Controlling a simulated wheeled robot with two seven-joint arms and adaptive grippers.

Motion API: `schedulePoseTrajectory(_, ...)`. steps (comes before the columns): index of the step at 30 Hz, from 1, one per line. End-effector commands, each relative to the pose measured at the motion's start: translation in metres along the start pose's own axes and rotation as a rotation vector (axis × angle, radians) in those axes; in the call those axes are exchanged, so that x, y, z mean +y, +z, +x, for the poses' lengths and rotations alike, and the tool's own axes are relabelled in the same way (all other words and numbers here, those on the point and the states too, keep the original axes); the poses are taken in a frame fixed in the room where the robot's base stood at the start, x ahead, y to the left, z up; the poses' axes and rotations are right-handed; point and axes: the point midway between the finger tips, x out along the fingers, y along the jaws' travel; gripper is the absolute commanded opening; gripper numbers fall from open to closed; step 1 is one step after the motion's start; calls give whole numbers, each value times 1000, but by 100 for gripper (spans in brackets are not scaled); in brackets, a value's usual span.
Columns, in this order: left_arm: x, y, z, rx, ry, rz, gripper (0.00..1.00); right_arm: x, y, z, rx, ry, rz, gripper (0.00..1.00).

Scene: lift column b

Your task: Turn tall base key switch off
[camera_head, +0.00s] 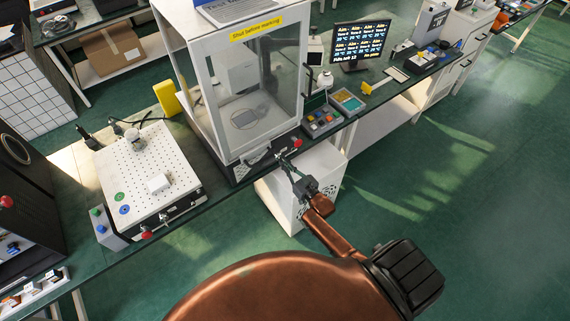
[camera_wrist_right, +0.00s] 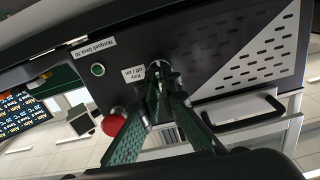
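The tall base (camera_head: 243,173) is the black unit under the clear-sided cabinet in the head view. Its dark front panel (camera_wrist_right: 205,50) fills the upper wrist view. The key switch (camera_wrist_right: 159,64) is a small round metal lock beside a white "Key off / on" label (camera_wrist_right: 146,72). My right gripper (camera_wrist_right: 160,92) is at the switch, its two fingers drawn together around the key, whose exact angle is mostly hidden. In the head view the right gripper (camera_head: 283,164) reaches the base's front from below. My left gripper is not in view.
A red button (camera_wrist_right: 113,122) sits close beside the fingers, and a green button (camera_wrist_right: 97,69) is farther left. A black handle (camera_wrist_right: 250,118) lies below the panel. A perforated plate unit (camera_head: 145,172) stands left on the bench. Open floor (camera_head: 440,220) is at the right.

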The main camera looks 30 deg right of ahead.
Motion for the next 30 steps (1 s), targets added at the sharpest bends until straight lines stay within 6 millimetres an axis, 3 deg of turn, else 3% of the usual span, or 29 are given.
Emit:
schedulePoseTrajectory(18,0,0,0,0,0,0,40,1,1,-1,-1,1,-46,0)
schedulePoseTrajectory(26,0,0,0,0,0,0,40,0,0,0,-1,0,-45,21)
schedulePoseTrajectory(30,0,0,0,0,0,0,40,0,0,0,0,0,-45,22)
